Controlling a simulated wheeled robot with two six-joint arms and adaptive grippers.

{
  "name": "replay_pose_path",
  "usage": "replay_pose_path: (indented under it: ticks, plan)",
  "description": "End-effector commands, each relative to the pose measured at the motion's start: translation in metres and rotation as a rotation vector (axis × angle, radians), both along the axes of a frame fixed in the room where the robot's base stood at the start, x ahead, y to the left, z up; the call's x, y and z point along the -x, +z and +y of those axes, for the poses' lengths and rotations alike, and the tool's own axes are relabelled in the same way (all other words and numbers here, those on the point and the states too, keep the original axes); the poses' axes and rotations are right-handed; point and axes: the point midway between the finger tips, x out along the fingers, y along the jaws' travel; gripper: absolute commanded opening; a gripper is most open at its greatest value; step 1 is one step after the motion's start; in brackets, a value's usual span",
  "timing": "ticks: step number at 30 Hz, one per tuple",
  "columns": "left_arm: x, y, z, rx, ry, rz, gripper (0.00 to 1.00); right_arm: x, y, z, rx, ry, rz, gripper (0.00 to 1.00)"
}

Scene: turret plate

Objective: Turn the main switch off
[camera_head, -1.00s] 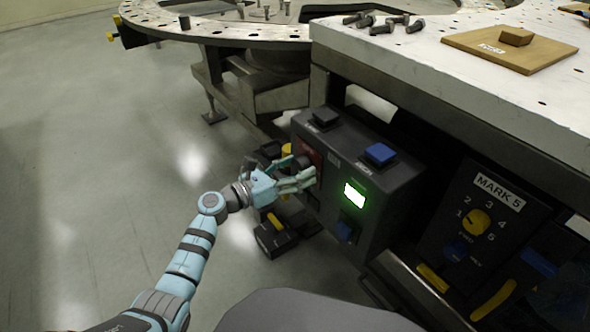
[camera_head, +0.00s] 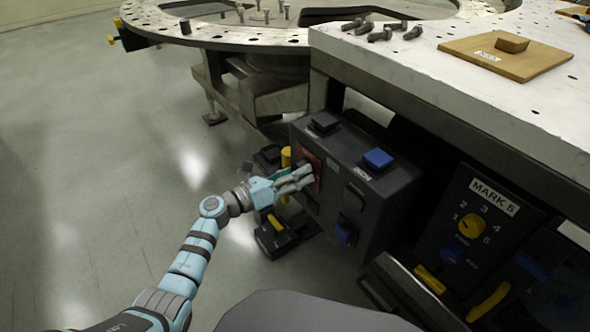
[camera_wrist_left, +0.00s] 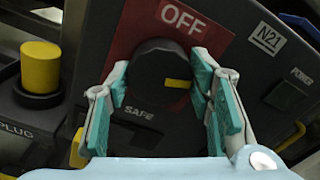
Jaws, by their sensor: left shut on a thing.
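The main switch is a round black knob (camera_wrist_left: 155,72) with a yellow mark, on a red plate (camera_wrist_left: 130,22) lettered OFF above and SAFE below. Its yellow mark points to the right in the left wrist view. My left gripper (camera_wrist_left: 160,88) is shut on the knob, one finger on each side of it. In the head view the left gripper (camera_head: 305,178) reaches the red plate on the left face of the dark control box (camera_head: 385,210); its fingers partly hide the switch. The power indicator (camera_head: 355,196) on the box is dark. My right gripper is not in view.
A yellow plunger (camera_wrist_left: 40,68) stands left of the switch in the wrist view. The box bears a blue button (camera_head: 379,157) on top. A MARK 5 panel (camera_head: 480,215) stands to the right, under the white table (camera_head: 440,65).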

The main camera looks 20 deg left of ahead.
Motion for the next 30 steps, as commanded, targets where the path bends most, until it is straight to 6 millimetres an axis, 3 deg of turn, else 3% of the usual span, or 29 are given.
replay_pose_path:
  ticks: [30]
  plan:
    - [-0.001, 0.003, 0.000, 0.735, 0.002, 0.608, 0.20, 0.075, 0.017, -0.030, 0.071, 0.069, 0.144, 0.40]
